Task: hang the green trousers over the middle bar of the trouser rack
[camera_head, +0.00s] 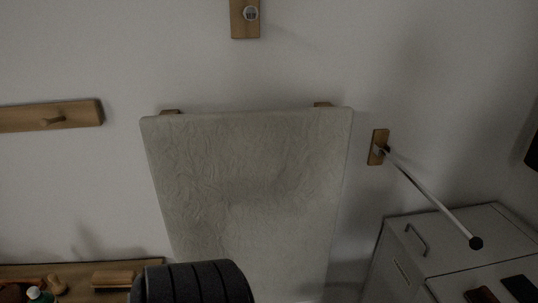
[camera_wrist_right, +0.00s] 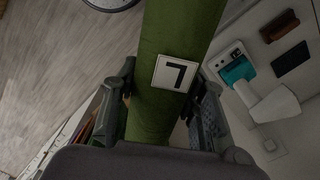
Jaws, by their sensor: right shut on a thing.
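The green trousers (camera_wrist_right: 165,38) show in the right wrist view as a long green band of cloth with a square white tag bearing a black mark. My right gripper (camera_wrist_right: 166,78) has a finger on each side of the cloth and is shut on it. In the head view a metal bar (camera_head: 430,194) with a black end cap sticks out from a wooden wall plate on the right. I cannot tell whether it is the rack's middle bar. The trousers and right gripper do not show in the head view. My left gripper is in neither view.
A pale board (camera_head: 250,190) hangs on the wall in the middle. A wooden peg rail (camera_head: 40,116) is at left, another wooden plate (camera_head: 245,20) at top. A grey cabinet (camera_head: 455,240) stands below the bar. A wooden shelf (camera_head: 75,270) with small items is at lower left.

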